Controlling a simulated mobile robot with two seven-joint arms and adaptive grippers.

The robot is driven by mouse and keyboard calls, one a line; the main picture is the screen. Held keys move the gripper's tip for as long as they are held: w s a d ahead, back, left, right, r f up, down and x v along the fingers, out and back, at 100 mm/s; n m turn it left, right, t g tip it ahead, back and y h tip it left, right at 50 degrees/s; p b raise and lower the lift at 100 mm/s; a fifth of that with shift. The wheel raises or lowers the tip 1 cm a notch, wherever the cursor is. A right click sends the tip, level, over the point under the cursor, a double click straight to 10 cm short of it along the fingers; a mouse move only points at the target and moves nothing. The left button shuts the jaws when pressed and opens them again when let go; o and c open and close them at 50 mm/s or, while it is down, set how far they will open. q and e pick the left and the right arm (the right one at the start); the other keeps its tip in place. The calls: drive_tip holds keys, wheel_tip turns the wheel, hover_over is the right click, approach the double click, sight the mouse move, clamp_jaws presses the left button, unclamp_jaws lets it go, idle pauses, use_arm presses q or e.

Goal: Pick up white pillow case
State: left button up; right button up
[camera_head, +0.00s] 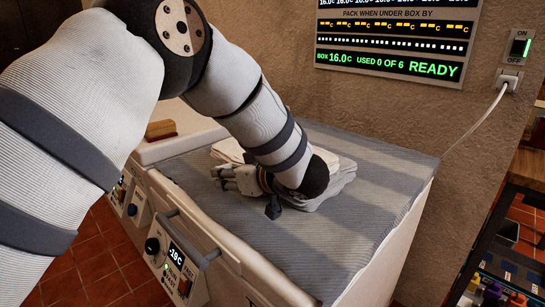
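A small stack of folded cloth lies on the striped grey cover of a chest freezer. Its top layer, off-white and folded, looks like the white pillow case (229,149); greyer folded cloth (338,181) shows beneath it at the right. My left arm comes in from the upper left and crosses in front of the stack, hiding its middle. My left gripper (240,181) is low at the stack's near left edge, with pale fingers and a dark part below. I cannot tell whether it touches or holds cloth. My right gripper is not in view.
The striped cover (375,160) has free room right of and in front of the stack. A brown block (160,130) rests on the white unit at left. A cable (480,122) runs from the wall socket behind the freezer. A dark shelf (500,240) stands at right.

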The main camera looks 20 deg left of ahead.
use_arm(q)
drive_tip(key=x, duration=0.3)
drive_tip(key=shift+w+a, duration=0.15)
drive_tip(key=shift+w, duration=0.1)
clamp_jaws()
